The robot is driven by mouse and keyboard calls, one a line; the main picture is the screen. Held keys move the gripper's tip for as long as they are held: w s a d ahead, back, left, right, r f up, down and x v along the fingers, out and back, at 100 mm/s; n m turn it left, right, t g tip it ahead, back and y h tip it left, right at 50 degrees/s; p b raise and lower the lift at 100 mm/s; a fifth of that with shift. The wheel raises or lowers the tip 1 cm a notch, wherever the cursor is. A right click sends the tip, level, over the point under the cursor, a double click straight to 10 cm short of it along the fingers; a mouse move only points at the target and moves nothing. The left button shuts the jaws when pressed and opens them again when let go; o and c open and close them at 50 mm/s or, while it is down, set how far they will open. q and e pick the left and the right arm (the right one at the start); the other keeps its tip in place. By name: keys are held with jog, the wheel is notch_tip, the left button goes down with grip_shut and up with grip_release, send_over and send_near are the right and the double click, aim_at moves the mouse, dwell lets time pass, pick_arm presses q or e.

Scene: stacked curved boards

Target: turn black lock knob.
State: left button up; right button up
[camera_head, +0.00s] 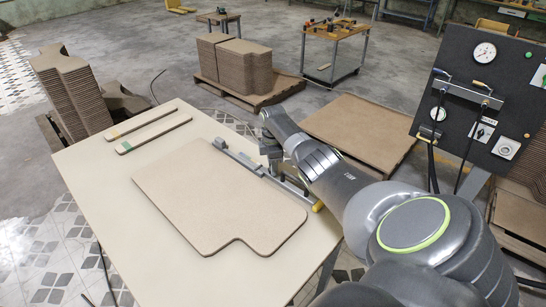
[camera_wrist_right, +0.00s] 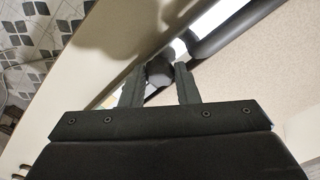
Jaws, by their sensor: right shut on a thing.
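The black lock knob (camera_wrist_right: 160,71) shows in the right wrist view as a dark rounded piece between the two fingers of my right gripper (camera_wrist_right: 159,86). The fingers are shut on it, one on each side. It sits beside a metal rail at the table's edge. In the head view my right gripper (camera_head: 272,160) reaches down to the metal rail (camera_head: 242,159) along the far right edge of the table; the knob is hidden there by the gripper and arm. My left gripper is not in view.
A brown board (camera_head: 220,197) with a cut corner lies on the cream table (camera_head: 135,205), against the rail. Two narrow strips (camera_head: 153,135) lie at the back left. A dark panel (camera_head: 487,90) with a gauge stands to the right. Stacked boards (camera_head: 235,62) and pallets stand behind.

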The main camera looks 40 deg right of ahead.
jog(key=shift+n, duration=0.4)
jog(key=o, duration=1)
jog(key=shift+r, duration=0.6)
notch_tip(320, 180, up, 16)
jog(key=shift+r+b, duration=0.15)
jog(key=shift+b, duration=1.1)
